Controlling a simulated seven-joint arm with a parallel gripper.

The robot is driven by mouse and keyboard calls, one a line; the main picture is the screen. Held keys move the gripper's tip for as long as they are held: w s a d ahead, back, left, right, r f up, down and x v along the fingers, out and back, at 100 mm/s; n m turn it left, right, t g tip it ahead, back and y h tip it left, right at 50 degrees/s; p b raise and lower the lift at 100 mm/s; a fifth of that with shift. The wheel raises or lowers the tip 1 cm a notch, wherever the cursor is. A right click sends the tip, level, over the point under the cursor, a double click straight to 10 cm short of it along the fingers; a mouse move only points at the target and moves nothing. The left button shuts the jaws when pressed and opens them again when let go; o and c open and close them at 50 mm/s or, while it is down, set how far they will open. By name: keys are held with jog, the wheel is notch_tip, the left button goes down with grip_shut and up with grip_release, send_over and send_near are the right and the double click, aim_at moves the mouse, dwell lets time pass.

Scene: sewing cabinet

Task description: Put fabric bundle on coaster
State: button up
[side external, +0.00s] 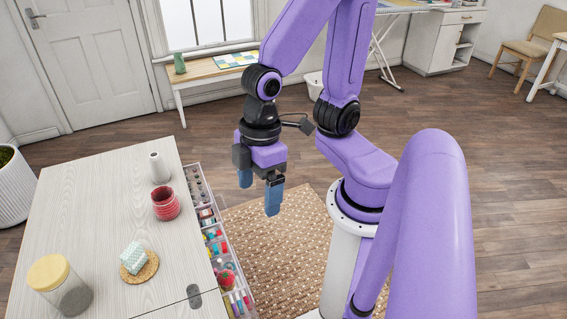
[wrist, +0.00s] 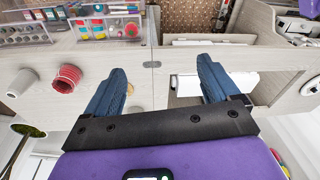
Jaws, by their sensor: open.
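The fabric bundle (side external: 133,257) is a small teal-and-white patterned block in the side external view. It appears to rest on the round tan coaster (side external: 146,272), toward the coaster's upper left, and looks slightly tilted. The bundle hides part of the coaster. My gripper (side external: 259,190) is open and empty, up and to the right of both, over the rug beyond the cabinet's drawer side. In the wrist view, my open gripper (wrist: 162,72) has its blue fingers wide apart with nothing between them.
On the pale cabinet top (side external: 95,215) stand a jar with a yellow lid (side external: 62,287), a red ribbed cup (side external: 166,204) and a white vase (side external: 159,168). An open drawer of sewing supplies (side external: 215,240) juts out toward the woven rug (side external: 285,250).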

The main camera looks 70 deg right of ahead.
jog(key=s+d+r+n+h, duration=0.1)
jog(key=s+d+r, duration=0.1)
jog(key=d, duration=0.3)
jog(key=shift+s+r, duration=0.2)
jog(key=shift+s, duration=0.3)
